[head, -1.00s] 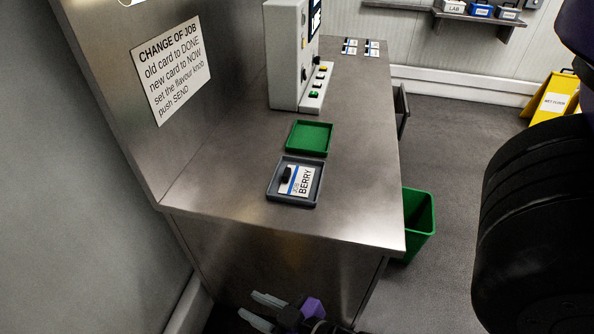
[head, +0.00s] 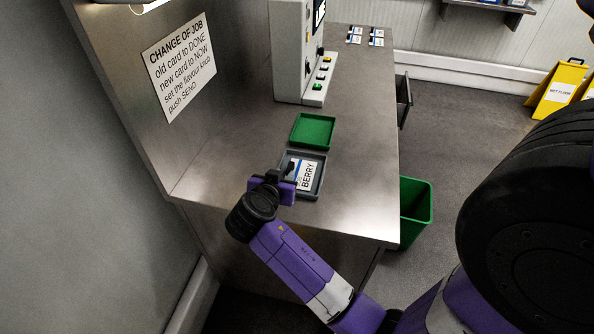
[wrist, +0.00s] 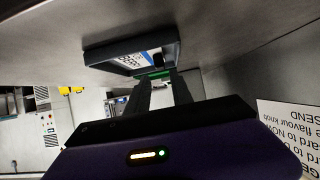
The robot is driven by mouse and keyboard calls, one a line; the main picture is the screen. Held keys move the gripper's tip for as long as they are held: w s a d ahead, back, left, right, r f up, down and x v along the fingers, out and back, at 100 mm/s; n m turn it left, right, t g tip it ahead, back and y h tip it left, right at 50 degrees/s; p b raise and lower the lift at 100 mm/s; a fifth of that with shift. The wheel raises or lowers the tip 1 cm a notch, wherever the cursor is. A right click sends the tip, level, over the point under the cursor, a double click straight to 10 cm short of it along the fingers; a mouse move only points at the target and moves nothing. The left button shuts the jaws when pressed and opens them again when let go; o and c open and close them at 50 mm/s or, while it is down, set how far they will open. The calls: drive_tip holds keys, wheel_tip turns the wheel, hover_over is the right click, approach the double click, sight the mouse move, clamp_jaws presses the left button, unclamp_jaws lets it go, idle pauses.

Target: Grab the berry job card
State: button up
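The berry job card (head: 307,172), white with a blue stripe and the word BERRY, lies in a dark grey tray (head: 316,188) on the steel counter. Its black grip shows in the wrist view (wrist: 158,60). My gripper (head: 284,181) is at the near left edge of the tray and covers part of tray and card in the head view; its fingertips are hard to make out there. In the wrist view, my gripper's two fingers (wrist: 160,79) stand apart with nothing between them, pointing toward the tray (wrist: 100,57).
An empty green tray (head: 314,131) sits just behind the grey one. A control box with buttons (head: 318,80) stands further back, with several cards (head: 366,36) beyond. A green bin (head: 416,205) is beside the counter. A steel wall with a sign (head: 180,72) is at left.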

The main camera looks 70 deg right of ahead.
sight(289, 169)
drive_tip(key=shift+p+x, duration=0.95)
drive_tip(key=shift+x, duration=2.65)
drive_tip(key=shift+a, duration=0.1)
clamp_jaws()
